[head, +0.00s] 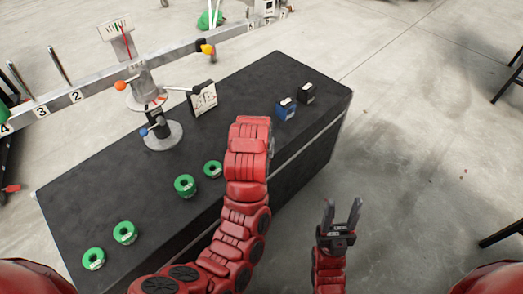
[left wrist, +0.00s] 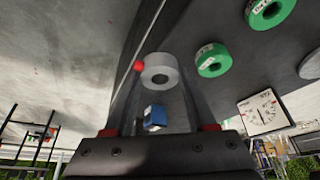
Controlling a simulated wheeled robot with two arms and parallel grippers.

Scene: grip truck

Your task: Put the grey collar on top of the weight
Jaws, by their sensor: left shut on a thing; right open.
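The grey collar (left wrist: 160,72) is a pale ring between the fingertips of my left gripper (left wrist: 163,80), which is shut on it. In the head view my red left wrist hides the gripper and the collar. Several green rings lie on the black table top (head: 150,185), including one green ring (head: 185,186) near the middle. They may be weights; I cannot tell which thing is the task's weight. My right gripper (head: 341,214) is open and empty, off the table's right side.
A blue block (head: 286,108) and a black block (head: 307,93) stand at the table's far right.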

